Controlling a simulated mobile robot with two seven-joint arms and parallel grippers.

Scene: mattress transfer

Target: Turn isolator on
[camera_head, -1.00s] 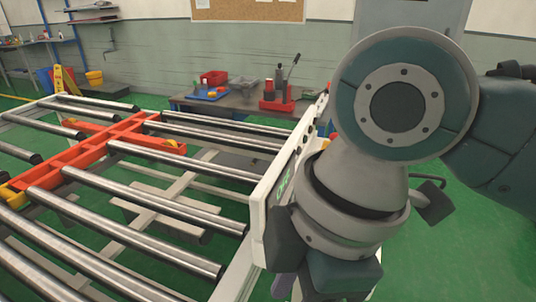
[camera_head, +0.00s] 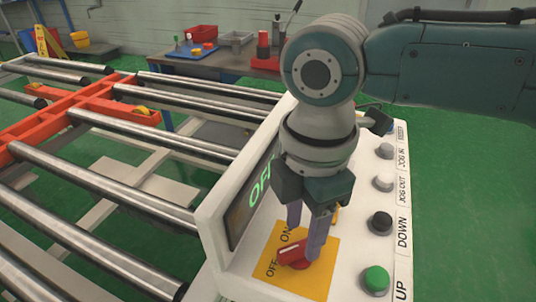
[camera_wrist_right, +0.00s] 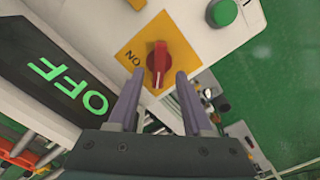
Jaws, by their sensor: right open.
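The isolator is a red rotary knob (camera_head: 293,254) on a yellow plate (camera_head: 318,275) marked ON and OFF, set in a white control panel (camera_head: 340,272). In the head view its handle points toward the OFF mark. My right gripper (camera_head: 304,241) is above the plate, pointing down, with its fingers open on either side of the knob. In the right wrist view the knob (camera_wrist_right: 157,58) lies just ahead of and between the open fingertips (camera_wrist_right: 158,74); contact cannot be told. The panel's display (camera_head: 252,192) reads OFF in green. My left gripper is out of view.
Buttons line the panel's right side, including a green UP button (camera_head: 376,279) and a black DOWN button (camera_head: 380,222), close to my right gripper. A roller conveyor (camera_head: 110,190) with an orange frame lies left. A workbench (camera_head: 225,62) stands behind. Green floor is clear at right.

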